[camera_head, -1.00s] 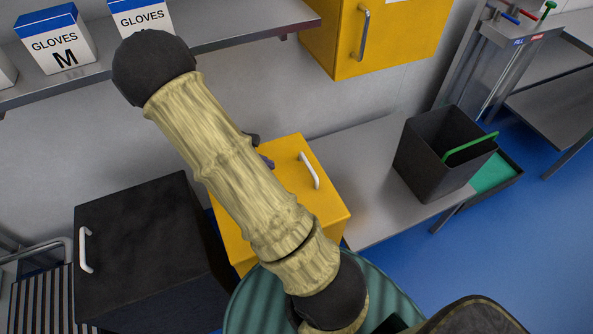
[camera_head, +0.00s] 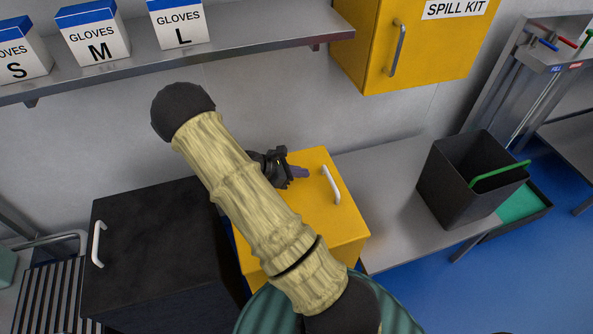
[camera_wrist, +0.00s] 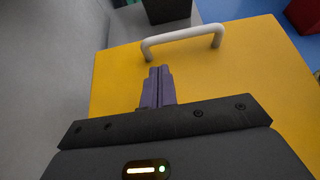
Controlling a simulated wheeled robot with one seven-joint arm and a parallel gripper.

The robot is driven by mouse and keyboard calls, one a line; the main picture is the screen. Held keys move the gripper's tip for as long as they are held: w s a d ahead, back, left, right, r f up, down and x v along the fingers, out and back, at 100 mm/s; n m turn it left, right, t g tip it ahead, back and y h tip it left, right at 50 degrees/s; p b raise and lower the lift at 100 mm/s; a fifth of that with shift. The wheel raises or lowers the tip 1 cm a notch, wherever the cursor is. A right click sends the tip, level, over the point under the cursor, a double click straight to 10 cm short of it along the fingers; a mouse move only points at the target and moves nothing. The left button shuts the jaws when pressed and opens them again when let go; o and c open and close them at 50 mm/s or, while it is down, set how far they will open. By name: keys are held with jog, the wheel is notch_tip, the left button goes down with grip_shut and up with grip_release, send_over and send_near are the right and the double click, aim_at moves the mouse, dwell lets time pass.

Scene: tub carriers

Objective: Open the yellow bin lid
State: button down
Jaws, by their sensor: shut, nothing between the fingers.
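The yellow bin (camera_head: 318,215) stands on the grey bench with its lid down. A white handle (camera_head: 332,184) is on the right part of its lid; in the wrist view the handle (camera_wrist: 183,38) lies just ahead of my fingertips. My gripper (camera_head: 303,172) is above the lid, left of the handle and apart from it. In the wrist view its purple fingers (camera_wrist: 159,72) are together with nothing between them. My arm hides the left part of the yellow bin in the head view.
A black bin (camera_head: 150,240) with a white handle stands to the left. A dark open bin (camera_head: 455,195) with a green handle stands on the bench to the right. A yellow spill kit cabinet (camera_head: 425,60) and a shelf (camera_head: 240,42) with glove boxes are above.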

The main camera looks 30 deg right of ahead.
aim_at(317, 181)
jog(key=x, duration=0.6)
jog(key=shift+s+d+f, duration=0.1)
jog(key=shift+d+f, duration=0.05)
jog(key=shift+d, duration=0.15)
jog(key=shift+a, duration=0.1)
jog(key=shift+p, duration=0.3)
